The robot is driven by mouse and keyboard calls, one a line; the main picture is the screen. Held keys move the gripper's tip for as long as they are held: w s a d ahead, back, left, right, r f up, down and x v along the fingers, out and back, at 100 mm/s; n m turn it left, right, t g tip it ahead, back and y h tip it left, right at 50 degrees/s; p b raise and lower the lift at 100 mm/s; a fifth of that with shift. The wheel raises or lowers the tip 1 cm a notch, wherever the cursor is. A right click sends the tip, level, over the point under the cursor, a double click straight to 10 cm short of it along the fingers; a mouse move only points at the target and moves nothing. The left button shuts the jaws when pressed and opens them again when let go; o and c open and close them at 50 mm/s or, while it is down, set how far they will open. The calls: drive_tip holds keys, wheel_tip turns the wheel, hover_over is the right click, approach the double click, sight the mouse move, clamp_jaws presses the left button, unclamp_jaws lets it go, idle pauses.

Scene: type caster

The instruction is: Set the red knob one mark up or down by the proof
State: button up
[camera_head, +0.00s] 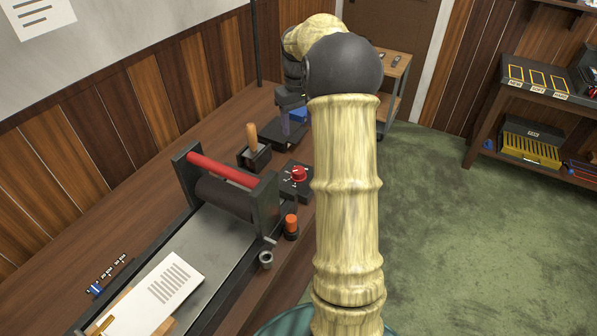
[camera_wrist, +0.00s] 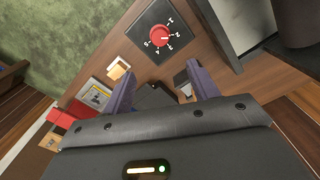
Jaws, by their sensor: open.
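The red knob (camera_head: 299,174) sits on a small dark panel (camera_head: 289,188) with white marks, beside the roller press. In the wrist view the red knob (camera_wrist: 159,36) and its numbered marks show beyond the fingers; I cannot tell surely which mark it points at. The proof (camera_head: 162,291), a white sheet with dark lines of print, lies at the near end of the press bed; its print is too small to read. My gripper (camera_wrist: 162,88) is open and empty, its purple fingers apart.
The press (camera_head: 230,200) with its red bar stands left of the knob. A wooden-handled tool (camera_head: 252,138) stands in a dark box behind it. An orange-capped item (camera_head: 291,224) and a metal cup (camera_head: 266,260) stand at the bench's front. Green floor is clear to the right.

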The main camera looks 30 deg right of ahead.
sight(298, 170)
drive_tip(key=shift+f, duration=0.1)
wheel_tip(298, 170, down, 17)
drive_tip(key=shift+f, duration=0.15)
idle(0.6)
drive_tip(key=shift+c, duration=0.2)
drive_tip(key=c, duration=0.9)
